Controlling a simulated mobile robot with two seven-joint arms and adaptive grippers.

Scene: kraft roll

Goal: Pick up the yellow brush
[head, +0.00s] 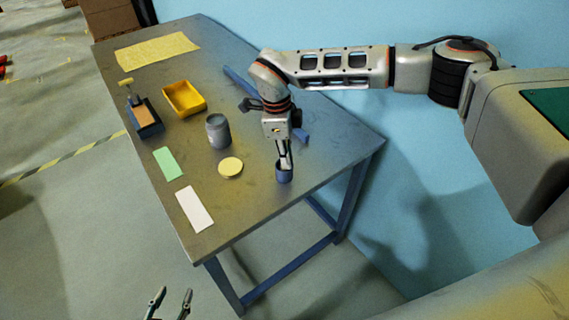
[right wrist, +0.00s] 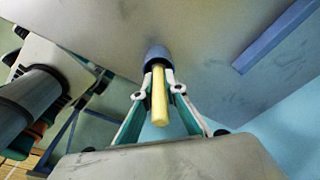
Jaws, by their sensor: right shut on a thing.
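The yellow brush (right wrist: 158,95) shows in the right wrist view as a yellow handle between the fingers of my right gripper (right wrist: 160,92). My right gripper is shut on it. The far end of the brush meets a small dark blue cup (right wrist: 156,52), and its tip is hidden there. In the head view the cup (head: 284,175) stands near the table's right-hand edge, with my right gripper (head: 284,158) pointing straight down just over it. My left gripper (head: 171,303) is at the bottom of the head view, below the table's near corner, fingers apart and empty.
On the table (head: 250,205) are a grey jar (head: 218,131), a pale yellow disc (head: 230,167), green (head: 168,163) and white (head: 194,209) cards, a yellow tray (head: 184,99), a blue box (head: 146,122) and a yellow sheet (head: 157,50). A blue bar (head: 240,83) lies behind my right arm.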

